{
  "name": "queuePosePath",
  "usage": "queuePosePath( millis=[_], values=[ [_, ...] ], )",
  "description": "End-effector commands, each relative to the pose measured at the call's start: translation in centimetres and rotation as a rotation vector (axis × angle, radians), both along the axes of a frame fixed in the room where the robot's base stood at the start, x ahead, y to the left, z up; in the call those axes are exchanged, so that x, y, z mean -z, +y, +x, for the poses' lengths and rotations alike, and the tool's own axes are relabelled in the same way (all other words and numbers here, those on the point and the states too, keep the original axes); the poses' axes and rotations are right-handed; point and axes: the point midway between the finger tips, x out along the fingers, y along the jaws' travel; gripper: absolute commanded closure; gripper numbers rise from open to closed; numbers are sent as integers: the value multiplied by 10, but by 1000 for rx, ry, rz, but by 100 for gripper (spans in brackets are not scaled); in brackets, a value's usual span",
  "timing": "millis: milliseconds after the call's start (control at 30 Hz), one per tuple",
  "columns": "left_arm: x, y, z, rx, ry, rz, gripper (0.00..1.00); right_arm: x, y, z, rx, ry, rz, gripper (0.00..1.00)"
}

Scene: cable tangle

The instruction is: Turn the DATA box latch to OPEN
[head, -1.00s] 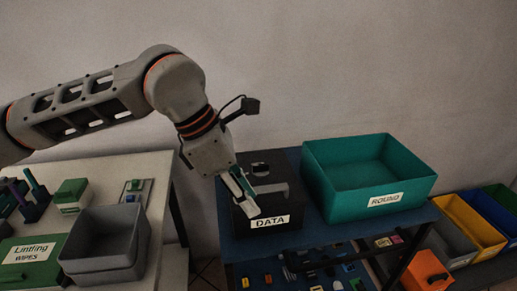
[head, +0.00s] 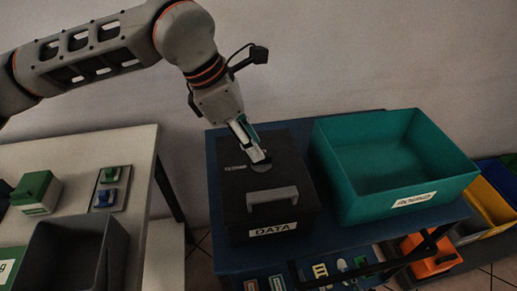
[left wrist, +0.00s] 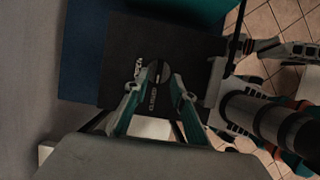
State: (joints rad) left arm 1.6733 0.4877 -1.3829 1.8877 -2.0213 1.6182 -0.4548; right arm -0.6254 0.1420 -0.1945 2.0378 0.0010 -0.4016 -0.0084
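The black DATA box (head: 300,207) stands on the blue shelf top with its lid down, a grey handle (head: 272,197) and a DATA label (head: 272,230) at its near side. A round latch (left wrist: 158,73) sits on the lid; its pale bar seems to line up with the CLOSED mark (left wrist: 152,103). Another mark, probably OPEN (left wrist: 137,69), lies to its left. My left gripper (head: 257,157) points down just over the latch, partly hiding it. In the left wrist view its fingers (left wrist: 154,86) are apart on either side of the latch, with gaps visible.
A teal bin (head: 400,190) stands close on the right of the box on the blue shelf (head: 232,262). A white table (head: 140,150) with a grey bin (head: 112,245) is at the left. Coloured bins and an orange box (head: 425,262) sit lower right.

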Motion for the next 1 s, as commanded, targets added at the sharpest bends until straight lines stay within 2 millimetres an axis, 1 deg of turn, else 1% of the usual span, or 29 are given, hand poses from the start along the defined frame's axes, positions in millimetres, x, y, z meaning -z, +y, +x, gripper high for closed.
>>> queuePosePath(
  millis=[33,100,233,367,600,633,667,700,733,1000],
  values=[
    [10,-3,0,2,4,0,75,2,0,-1,-1,3,-1,60],
    [19,-7,1,1,3,-1,75,3,0,-1,-1,4,-2,60],
    [30,-12,2,1,2,1,75,3,0,0,-1,1,-4,60],
    [35,-14,3,-1,1,0,75,1,-1,2,-1,-4,-5,60],
    [35,-14,3,-1,0,0,75,-1,-1,4,0,-8,-5,60],
    [35,-14,3,-1,0,0,78,-1,-1,4,0,-8,-5,60],
    [35,-14,3,0,0,0,85,-1,-1,4,0,-8,-5,60],
    [35,-14,3,0,0,0,96,-1,-1,4,0,-9,-4,60],
    [35,-14,3,0,0,0,100,-1,-1,4,0,-9,-4,60],
    [35,-14,3,4,0,0,100,-1,-2,4,1,-10,-4,60]
  ],
)
